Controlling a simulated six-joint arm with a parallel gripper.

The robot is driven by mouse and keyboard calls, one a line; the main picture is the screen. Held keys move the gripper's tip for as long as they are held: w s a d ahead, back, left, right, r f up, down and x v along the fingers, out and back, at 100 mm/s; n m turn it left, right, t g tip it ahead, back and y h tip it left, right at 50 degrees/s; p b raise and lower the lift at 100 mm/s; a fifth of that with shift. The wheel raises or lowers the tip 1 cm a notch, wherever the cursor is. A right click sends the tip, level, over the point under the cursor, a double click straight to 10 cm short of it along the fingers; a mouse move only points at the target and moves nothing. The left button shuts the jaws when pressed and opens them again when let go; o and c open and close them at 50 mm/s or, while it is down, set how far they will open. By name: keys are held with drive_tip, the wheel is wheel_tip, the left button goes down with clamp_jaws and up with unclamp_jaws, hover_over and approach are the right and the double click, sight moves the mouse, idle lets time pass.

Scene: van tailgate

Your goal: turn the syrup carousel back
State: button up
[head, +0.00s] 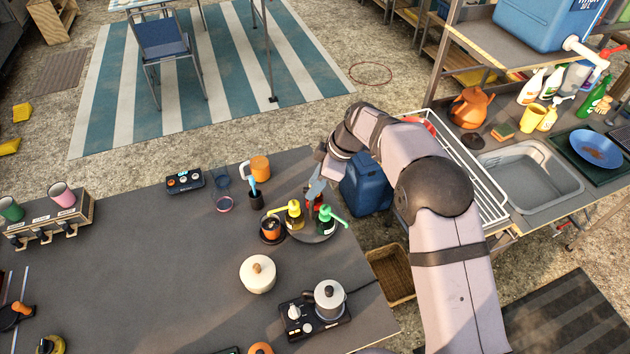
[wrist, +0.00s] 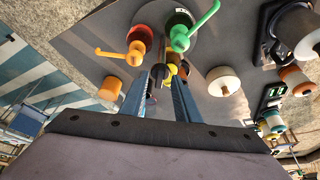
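The syrup carousel (head: 312,237) is a grey round plate near the table's right edge. Pump bottles stand on it. A yellow-topped one (head: 293,214) is at its left and a green-pumped one (head: 326,217) at its right. Something red shows behind them, partly hidden by my gripper (head: 316,190). In the wrist view an orange pump (wrist: 135,52) and a green pump (wrist: 190,32) are beyond my fingertips, with yellow parts between. My gripper (wrist: 160,88) has its blue fingers apart and reaches down at the carousel's back side. Whether it touches anything is unclear.
A dark cup with orange contents (head: 271,229) stands close at the carousel's left. A dark holder with a blue-handled tool (head: 256,198) and an orange mug (head: 260,168) are behind left. A cream lidded pot (head: 258,273) and a kettle (head: 329,298) stand in front. The table's left middle is clear.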

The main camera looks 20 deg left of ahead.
clamp_jaws()
drive_tip(key=shift+f+m+b, duration=0.15)
drive_tip(key=shift+m+b, duration=0.15)
drive_tip(key=shift+b, duration=0.3)
drive_tip(key=m+b, duration=0.1)
drive_tip(key=m+t+b, duration=0.1)
drive_tip(key=b, duration=0.1)
drive_tip(key=shift+s+m, duration=0.2)
drive_tip(key=shift+m, duration=0.2)
drive_tip(key=m+t+b, duration=0.1)
drive_tip(key=m+t, duration=0.1)
drive_tip(key=m, duration=0.2)
drive_tip(key=shift+s, duration=0.2)
drive_tip(key=shift+s+a+m+t+h+p, duration=0.1)
drive_tip(key=shift+m+t+h+p, duration=0.2)
drive_tip(key=shift+m, duration=0.75)
drive_tip(key=shift+a+m+t+h+p, duration=0.1)
drive_tip(key=shift+m+t+h+p, duration=0.15)
drive_tip(key=shift+m, duration=0.8)
